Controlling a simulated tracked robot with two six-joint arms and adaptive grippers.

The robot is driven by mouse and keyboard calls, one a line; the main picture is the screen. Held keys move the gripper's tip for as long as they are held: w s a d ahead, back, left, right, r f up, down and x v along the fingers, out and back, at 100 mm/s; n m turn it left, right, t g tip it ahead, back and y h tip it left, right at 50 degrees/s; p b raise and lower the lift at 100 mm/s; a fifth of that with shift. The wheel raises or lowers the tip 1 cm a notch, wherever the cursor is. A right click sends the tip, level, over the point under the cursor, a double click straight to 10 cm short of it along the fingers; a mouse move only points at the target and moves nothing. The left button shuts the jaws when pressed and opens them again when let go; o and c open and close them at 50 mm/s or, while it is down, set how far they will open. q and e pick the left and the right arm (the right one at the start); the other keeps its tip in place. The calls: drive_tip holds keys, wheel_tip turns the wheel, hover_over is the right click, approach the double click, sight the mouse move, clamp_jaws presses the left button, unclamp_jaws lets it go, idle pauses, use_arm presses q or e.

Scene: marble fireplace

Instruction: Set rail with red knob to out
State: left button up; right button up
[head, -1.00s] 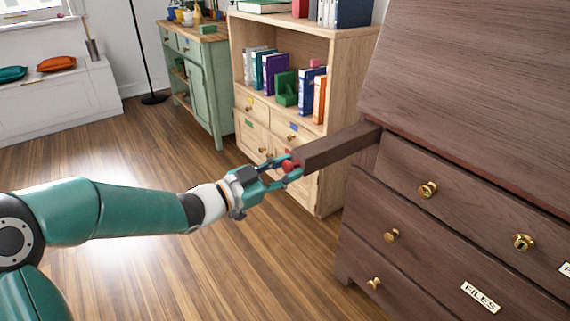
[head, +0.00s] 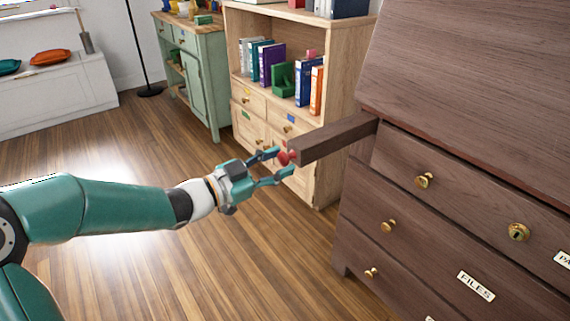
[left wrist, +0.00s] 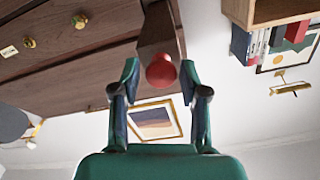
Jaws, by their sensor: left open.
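The dark wooden rail (head: 338,139) sticks out from the dark desk (head: 455,90), beside its top drawer. The red knob (head: 284,158) sits on the rail's free end. My left gripper (head: 281,165) is open just in front of the knob. In the left wrist view the red knob (left wrist: 161,71) shows at the end of the rail (left wrist: 158,30), between and a little beyond the tips of the open left gripper (left wrist: 160,75). I see no contact between fingers and knob. My right gripper is not in view.
A light wooden bookcase (head: 345,85) with books stands behind the rail. A green cabinet (head: 200,88) is farther back. Brass-knobbed drawers (head: 400,210) are below the rail. The wooden floor (head: 250,270) is clear.

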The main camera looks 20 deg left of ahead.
use_arm(q)
drive_tip(key=v, duration=1.1)
drive_tip(key=shift+s, duration=0.15)
drive_tip(key=w+d+f+n+g, duration=0.25)
drive_tip(key=d+f, duration=0.45)
drive_tip(key=f, duration=0.5)
drive_tip(key=w+d+f+n+g, duration=0.15)
drive_tip(key=d+f+n, duration=0.25)
drive_tip(key=d+f, duration=0.55)
drive_tip(key=s+d+f+n+g+y, duration=0.1)
drive_tip(key=s+f+g+y, duration=0.2)
drive_tip(key=f, duration=0.5)
drive_tip(key=s+f+n+g, duration=0.2)
drive_tip(key=s+f, duration=0.4)
drive_tip(key=f, duration=0.3)
drive_tip(key=s+a+f+n+g+y, duration=0.25)
drive_tip(key=s+f+g, duration=0.3)
drive_tip(key=s, duration=0.45)
wheel_tip(320, 180, up, 37)
drive_tip(key=s+p, duration=0.1)
drive_tip(key=p, duration=3.7)
drive_tip(key=shift+d+r, duration=0.2)
drive_tip(key=shift+d, duration=0.1)
